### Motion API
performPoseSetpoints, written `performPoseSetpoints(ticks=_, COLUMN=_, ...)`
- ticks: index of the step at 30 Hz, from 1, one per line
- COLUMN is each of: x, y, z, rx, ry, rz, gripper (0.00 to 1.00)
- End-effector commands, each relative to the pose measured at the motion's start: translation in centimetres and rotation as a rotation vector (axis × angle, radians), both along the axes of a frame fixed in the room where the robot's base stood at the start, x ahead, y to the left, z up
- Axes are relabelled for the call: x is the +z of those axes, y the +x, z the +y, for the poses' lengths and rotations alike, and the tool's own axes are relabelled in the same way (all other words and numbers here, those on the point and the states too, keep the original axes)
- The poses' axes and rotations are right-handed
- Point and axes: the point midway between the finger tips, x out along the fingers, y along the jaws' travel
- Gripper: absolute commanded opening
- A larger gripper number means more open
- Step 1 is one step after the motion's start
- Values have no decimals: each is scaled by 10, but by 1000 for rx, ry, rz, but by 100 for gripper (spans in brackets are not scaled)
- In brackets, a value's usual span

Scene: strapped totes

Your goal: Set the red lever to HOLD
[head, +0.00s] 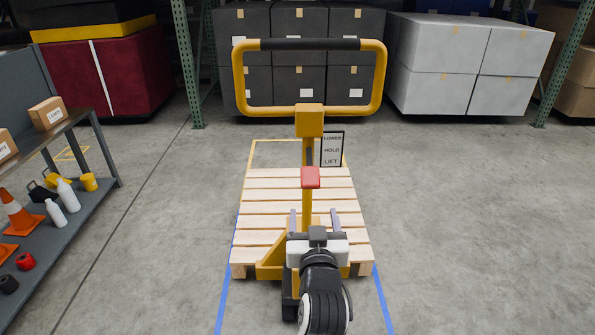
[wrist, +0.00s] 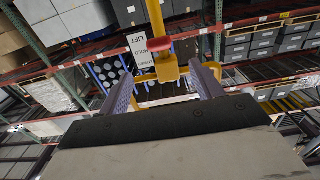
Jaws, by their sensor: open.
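The red lever (head: 310,177) sits on the yellow post of a pallet jack, in front of and left of a sign (head: 332,149) reading LOWER, HOLD, LIFT from top to bottom. In the head view the lever appears just below LIFT. In the wrist view, the red lever (wrist: 158,44) shows beside the sign (wrist: 140,45), near the word HOLD; the angle leaves its setting unclear. My gripper (head: 314,213) is open and empty below the lever, its two fingers apart on either side of the post. In the wrist view, my gripper (wrist: 161,76) has the lever beyond its fingertips.
The yellow handle loop (head: 310,105) rises above the lever. A wooden pallet (head: 270,210) lies around the jack's base. A shelf cart (head: 85,215) with cones and bottles stands at left. Dark totes (head: 300,70) and white totes (head: 465,65) stand behind. The floor at right is clear.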

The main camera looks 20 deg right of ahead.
Motion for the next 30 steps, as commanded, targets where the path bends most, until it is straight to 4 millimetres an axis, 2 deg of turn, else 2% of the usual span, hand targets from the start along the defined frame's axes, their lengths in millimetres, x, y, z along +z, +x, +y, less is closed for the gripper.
performPoseSetpoints(ticks=5, x=1, y=16, z=-6, rx=-2, ry=2, rz=4, gripper=65)
performPoseSetpoints(ticks=15, x=2, y=86, z=-25, rx=-1, ry=0, rz=3, gripper=65)
performPoseSetpoints(ticks=21, x=1, y=116, z=-34, rx=-1, ry=0, rz=2, gripper=65)
performPoseSetpoints(ticks=25, x=0, y=127, z=-37, rx=-1, ry=-1, rz=1, gripper=65)
performPoseSetpoints(ticks=30, x=-1, y=131, z=-38, rx=-1, ry=0, rz=1, gripper=65)
